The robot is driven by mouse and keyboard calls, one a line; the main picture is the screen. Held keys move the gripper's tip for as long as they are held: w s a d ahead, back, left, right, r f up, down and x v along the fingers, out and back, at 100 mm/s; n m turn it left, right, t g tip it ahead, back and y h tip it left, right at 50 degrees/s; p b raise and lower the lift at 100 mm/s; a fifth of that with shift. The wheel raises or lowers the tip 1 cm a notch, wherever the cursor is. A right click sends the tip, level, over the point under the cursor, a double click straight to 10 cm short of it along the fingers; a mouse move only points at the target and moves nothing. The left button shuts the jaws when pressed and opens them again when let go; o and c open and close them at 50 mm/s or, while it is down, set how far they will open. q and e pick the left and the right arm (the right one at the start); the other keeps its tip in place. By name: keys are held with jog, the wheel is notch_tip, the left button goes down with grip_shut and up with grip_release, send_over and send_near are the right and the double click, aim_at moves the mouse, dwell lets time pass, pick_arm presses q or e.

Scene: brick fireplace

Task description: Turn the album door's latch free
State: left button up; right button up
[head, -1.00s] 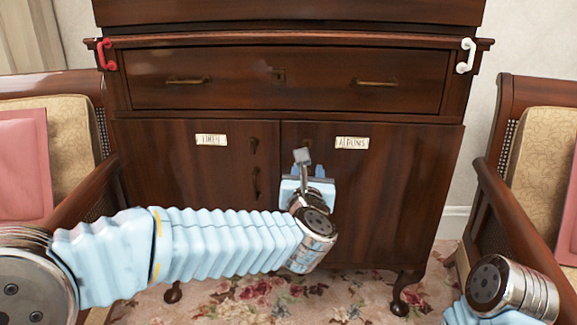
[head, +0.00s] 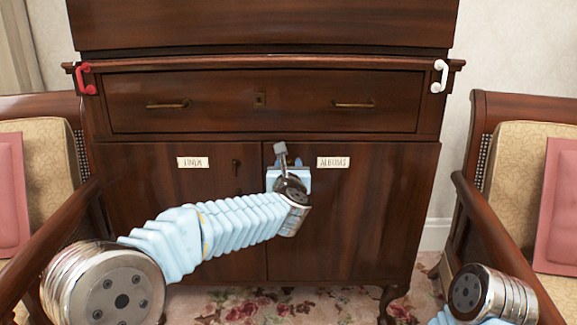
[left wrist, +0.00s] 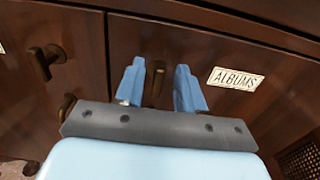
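The album door (head: 355,215) is the right-hand dark wood door of the cabinet, with an ALBUMS label (head: 333,162); it looks shut. Its latch (left wrist: 157,82) is a small upright brass piece near the door's left edge, seen in the left wrist view between my fingers. In the head view my gripper hides it. My left gripper (head: 290,164) is at the door's upper left. In the left wrist view its two blue fingers (left wrist: 160,66) are apart, one on each side of the latch; I cannot tell whether they touch it. My right gripper is out of view.
The LINEN door (head: 165,215) is at the left, with its own brass latch (head: 236,167). A drawer (head: 260,100) is above.

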pick_arm(q)
grip_shut()
jog(key=shift+m, duration=0.4)
jog(key=m, duration=0.2)
jog(key=d+m, duration=0.1)
jog(key=m, duration=0.2)
jog(key=shift+f+m, duration=0.15)
jog(key=shift+m, duration=0.15)
jog(key=m+p, duration=0.1)
jog(key=m, duration=0.3)
jog(key=f+m+p, duration=0.1)
jog(key=m, duration=0.2)
jog(key=m+p, duration=0.2)
jog(key=m, duration=0.2)
jog(key=shift+d+f+m, duration=0.25)
jog(key=shift+d+m, duration=0.05)
jog(key=shift+d, duration=0.05)
